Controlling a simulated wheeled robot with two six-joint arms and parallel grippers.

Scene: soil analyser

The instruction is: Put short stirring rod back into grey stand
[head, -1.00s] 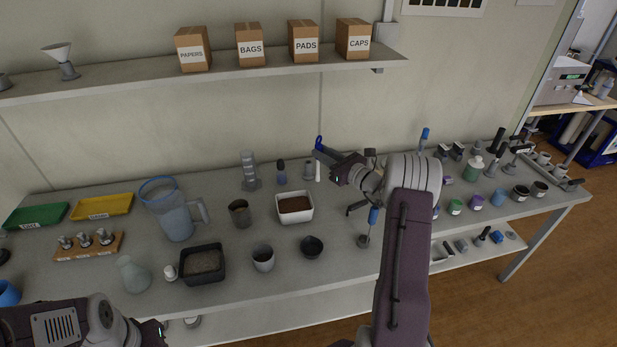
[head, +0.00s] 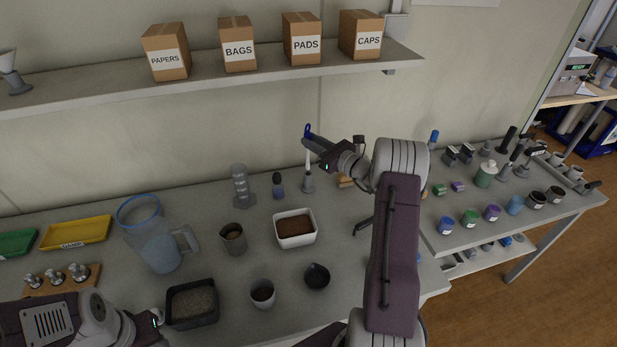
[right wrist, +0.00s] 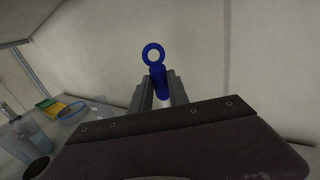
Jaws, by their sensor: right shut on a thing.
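My right gripper (head: 313,139) is shut on the blue, ring-topped handle of the short stirring rod (head: 308,155). The rod hangs upright, its white shaft pointing down. In the right wrist view the blue handle (right wrist: 157,76) stands between the two fingers (right wrist: 160,92). The grey stand (head: 308,183) is on the bench near the wall, directly below the rod in the head view. The rod's lower end meets the stand's top in the picture; I cannot tell whether it is inside. My left gripper (head: 157,319) is at the lower left, its fingers unclear.
A dark-capped bottle (head: 278,187) and a clear cylinder (head: 240,187) stand left of the grey stand. A white tray of soil (head: 278,240) is in front. The shelf (head: 215,88) with boxes overhangs behind. Another blue handle (head: 433,137) shows to the right.

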